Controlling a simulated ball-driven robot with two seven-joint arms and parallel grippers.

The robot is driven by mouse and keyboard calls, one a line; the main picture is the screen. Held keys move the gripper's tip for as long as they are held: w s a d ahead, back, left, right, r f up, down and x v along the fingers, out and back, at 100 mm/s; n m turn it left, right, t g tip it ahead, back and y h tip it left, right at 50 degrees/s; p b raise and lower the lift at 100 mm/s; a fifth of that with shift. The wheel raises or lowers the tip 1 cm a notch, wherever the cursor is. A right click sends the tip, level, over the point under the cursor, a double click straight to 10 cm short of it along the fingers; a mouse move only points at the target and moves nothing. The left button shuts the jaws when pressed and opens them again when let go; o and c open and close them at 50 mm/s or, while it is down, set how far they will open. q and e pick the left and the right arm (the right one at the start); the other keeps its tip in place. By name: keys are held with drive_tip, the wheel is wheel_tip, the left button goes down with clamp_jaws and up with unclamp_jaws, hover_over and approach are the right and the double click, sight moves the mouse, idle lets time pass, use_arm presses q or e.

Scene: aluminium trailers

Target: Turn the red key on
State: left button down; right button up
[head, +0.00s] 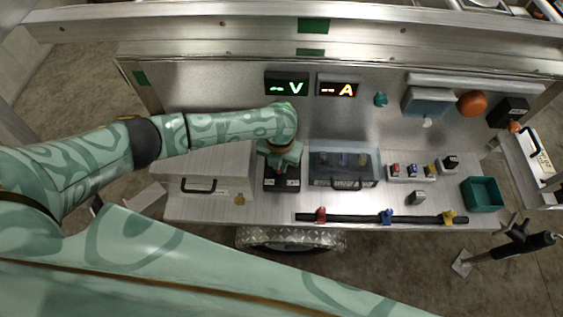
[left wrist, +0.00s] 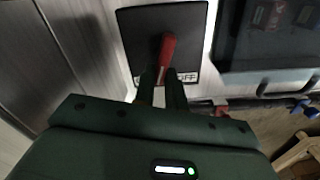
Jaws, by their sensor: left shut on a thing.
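The red key (left wrist: 168,50) stands out from a black switch plate (left wrist: 140,25), seen in the left wrist view. A white strip along the plate's edge reads "OFF" at its right end; the lettering at its left end is mostly hidden by a finger. My left gripper (left wrist: 164,78) is shut on the red key, with a dark finger on either side of its near end. In the head view my left gripper (head: 280,165) reaches down over the black switch box (head: 283,184) and hides most of the key. My right gripper is not in view.
A clear-lidded box (head: 344,165) stands close right of the switch. A closed metal box with a handle (head: 200,186) is on the left. A black bar (head: 355,218) with coloured clips runs along the front. Displays "V" (head: 287,83) and "A" (head: 338,86) are above. A green bin (head: 482,195) is far right.

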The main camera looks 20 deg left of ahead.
use_arm(q)
drive_tip(key=m, duration=0.5)
drive_tip(key=shift+a+b, duration=0.3)
drive_tip(key=shift+a, duration=0.05)
drive_tip(key=shift+w+m, duration=0.1)
drive_tip(key=shift+m, duration=0.2)
drive_tip(key=c, duration=1.4)
unclamp_jaws()
drive_tip(key=shift+c, duration=0.2)
wheel_tip(320, 180, up, 16)
drive_tip(key=p, duration=0.5)
drive_tip(key=shift+r+p, duration=0.15)
drive_tip(key=shift+p, duration=0.25)
